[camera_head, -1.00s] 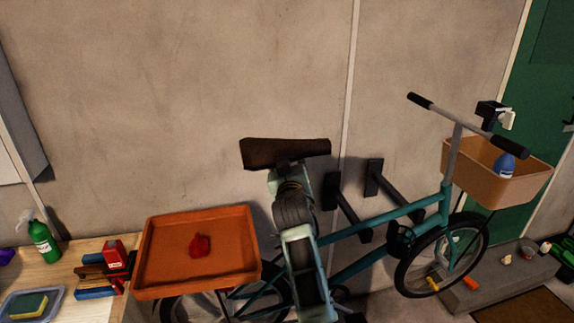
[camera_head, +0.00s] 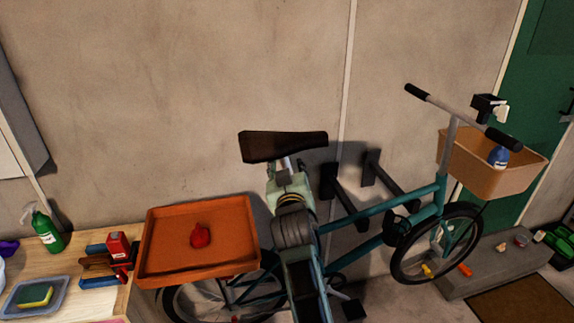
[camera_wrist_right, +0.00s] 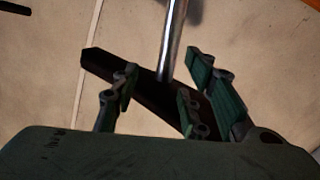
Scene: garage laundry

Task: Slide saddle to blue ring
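The dark brown saddle (camera_head: 284,146) sits on top of a teal bicycle's seat post in the head view. The saddle also shows in the right wrist view (camera_wrist_right: 103,64), crossing behind my fingers. The chrome seat post (camera_wrist_right: 174,40) runs down from the top of that view to between the fingers. My right gripper (camera_wrist_right: 160,90) has its fingers spread, with a gap on either side of the post. In the head view my right gripper (camera_head: 290,180) is just below the saddle and covers much of the post. I cannot make out a blue ring. My left gripper is out of view.
An orange tray (camera_head: 165,222) with a red lump is left of my right arm. A workbench (camera_head: 60,268) with a green spray bottle (camera_head: 44,230) stands at far left. The bicycle's tan front basket (camera_head: 480,175) and dark wall brackets (camera_head: 380,180) are to the right.

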